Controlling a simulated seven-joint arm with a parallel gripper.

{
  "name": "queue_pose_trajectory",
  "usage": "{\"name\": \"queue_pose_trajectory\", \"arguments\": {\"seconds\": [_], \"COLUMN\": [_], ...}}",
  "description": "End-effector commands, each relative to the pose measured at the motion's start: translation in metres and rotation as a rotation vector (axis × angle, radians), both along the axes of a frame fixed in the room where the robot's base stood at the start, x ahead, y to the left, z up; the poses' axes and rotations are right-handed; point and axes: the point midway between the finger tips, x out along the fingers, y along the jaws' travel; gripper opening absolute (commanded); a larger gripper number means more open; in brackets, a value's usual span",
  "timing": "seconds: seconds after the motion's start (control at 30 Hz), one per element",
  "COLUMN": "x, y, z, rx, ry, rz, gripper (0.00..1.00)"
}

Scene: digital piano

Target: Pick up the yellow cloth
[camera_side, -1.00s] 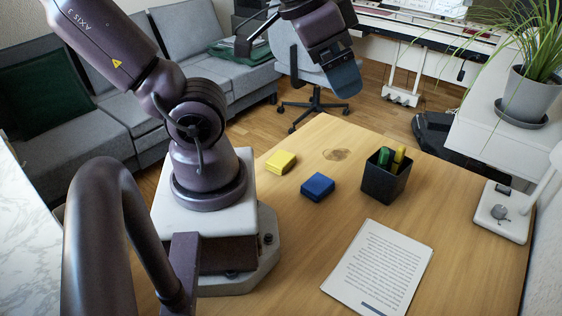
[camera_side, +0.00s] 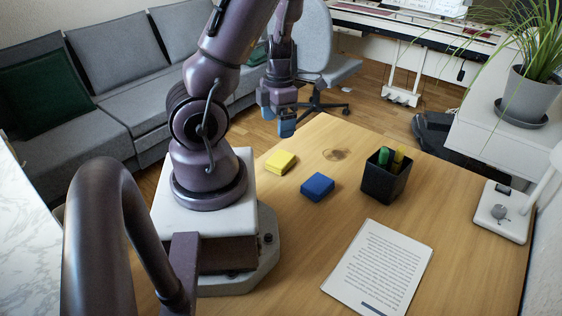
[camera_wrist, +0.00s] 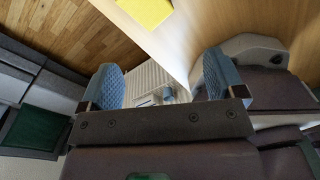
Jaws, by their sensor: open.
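The yellow cloth (camera_side: 281,162) is a small folded square lying flat on the wooden table, near its left edge beside my base. It also shows at the top of the wrist view (camera_wrist: 146,12), cut off by the frame edge. My gripper (camera_side: 281,122) is above and behind the cloth in the side view, near the table's far left edge, and apart from it. In the wrist view my gripper (camera_wrist: 163,85) has its two blue pads wide apart with nothing between them.
A blue folded cloth (camera_side: 318,187) lies just right of the yellow one. A black pen holder (camera_side: 384,180) with a green and a yellow marker stands further right. A printed sheet (camera_side: 379,270) lies in front. The table's far middle is clear.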

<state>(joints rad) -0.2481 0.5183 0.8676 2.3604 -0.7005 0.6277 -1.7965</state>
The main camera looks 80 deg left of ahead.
Motion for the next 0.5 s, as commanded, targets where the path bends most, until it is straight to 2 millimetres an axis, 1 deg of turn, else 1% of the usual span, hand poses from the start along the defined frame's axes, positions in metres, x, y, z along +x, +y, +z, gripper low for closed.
{"name": "queue_pose_trajectory", "arguments": {"seconds": [0.03, 0.1, 0.2, 0.3, 0.37, 0.47, 0.5], "x": [-0.001, 0.002, 0.004, 0.004, 0.004, 0.003, 0.003], "y": [0.007, 0.012, 0.014, 0.015, 0.015, 0.015, 0.015], "z": [0.001, 0.002, 0.002, 0.001, -0.002, -0.014, -0.021], "rx": [0.03, 0.054, 0.07, 0.074, 0.074, 0.072, 0.071], "ry": [-0.001, -0.014, -0.02, -0.018, -0.016, -0.013, -0.012], "rz": [0.144, 0.308, 0.457, 0.528, 0.545, 0.55, 0.551], "gripper": [0.88, 0.88, 0.88, 0.88, 0.88, 0.88, 0.88]}}
